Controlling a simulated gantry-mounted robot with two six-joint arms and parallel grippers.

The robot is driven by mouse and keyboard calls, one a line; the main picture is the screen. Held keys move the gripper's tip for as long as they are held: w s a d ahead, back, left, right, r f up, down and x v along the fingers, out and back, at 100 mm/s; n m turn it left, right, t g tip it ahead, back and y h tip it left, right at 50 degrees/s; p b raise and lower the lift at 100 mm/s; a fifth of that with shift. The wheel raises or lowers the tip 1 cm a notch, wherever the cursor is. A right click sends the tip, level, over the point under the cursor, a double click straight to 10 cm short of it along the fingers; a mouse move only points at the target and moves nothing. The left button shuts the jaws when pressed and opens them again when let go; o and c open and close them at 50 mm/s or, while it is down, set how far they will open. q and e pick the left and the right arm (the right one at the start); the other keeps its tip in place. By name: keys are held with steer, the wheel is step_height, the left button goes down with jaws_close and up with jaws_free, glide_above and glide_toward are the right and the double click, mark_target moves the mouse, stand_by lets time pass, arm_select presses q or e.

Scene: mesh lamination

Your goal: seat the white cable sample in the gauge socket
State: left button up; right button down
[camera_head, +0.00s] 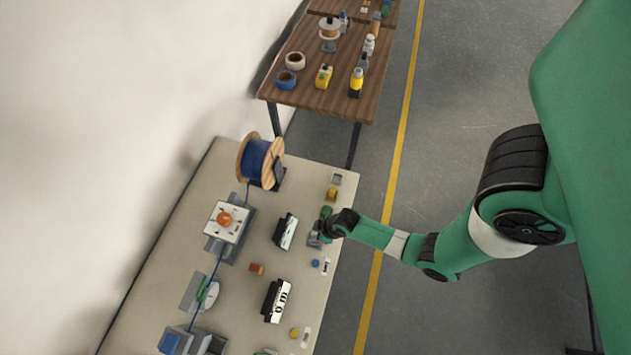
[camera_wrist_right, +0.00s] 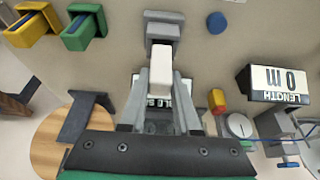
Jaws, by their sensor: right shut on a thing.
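The white cable sample (camera_wrist_right: 160,60) is a pale block between the two fingertips of my right gripper (camera_wrist_right: 160,88) in the right wrist view. The gripper is shut on it. The sample's far end meets the grey gauge socket (camera_wrist_right: 164,22); I cannot tell how deep it sits. In the head view my right gripper (camera_head: 326,229) is at the table's right edge, beside the small grey socket (camera_head: 314,239). The sample is too small to make out there. My left gripper is not in view.
Yellow (camera_wrist_right: 31,24) and green (camera_wrist_right: 84,27) bins stand near the socket. A blue knob (camera_wrist_right: 216,22), a red-and-yellow piece (camera_wrist_right: 217,100) and a length display (camera_wrist_right: 278,82) are to the right. The cable spool (camera_head: 258,162) stands at the table's far end.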

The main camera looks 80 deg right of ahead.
steer(key=shift+f+b, duration=1.35)
steer(key=shift+f, duration=0.3)
steer(key=c, duration=0.5)
jaws_free()
steer(key=shift+c, duration=0.2)
steer(key=shift+r, duration=0.1)
steer(key=p+v, duration=0.2)
steer(key=v, duration=0.3)
steer(key=shift+s+r, duration=0.1)
steer(key=shift+r, duration=0.3)
steer(key=p+v, duration=0.5)
steer(key=shift+s+r, duration=0.25)
steer(key=shift+r, duration=0.05)
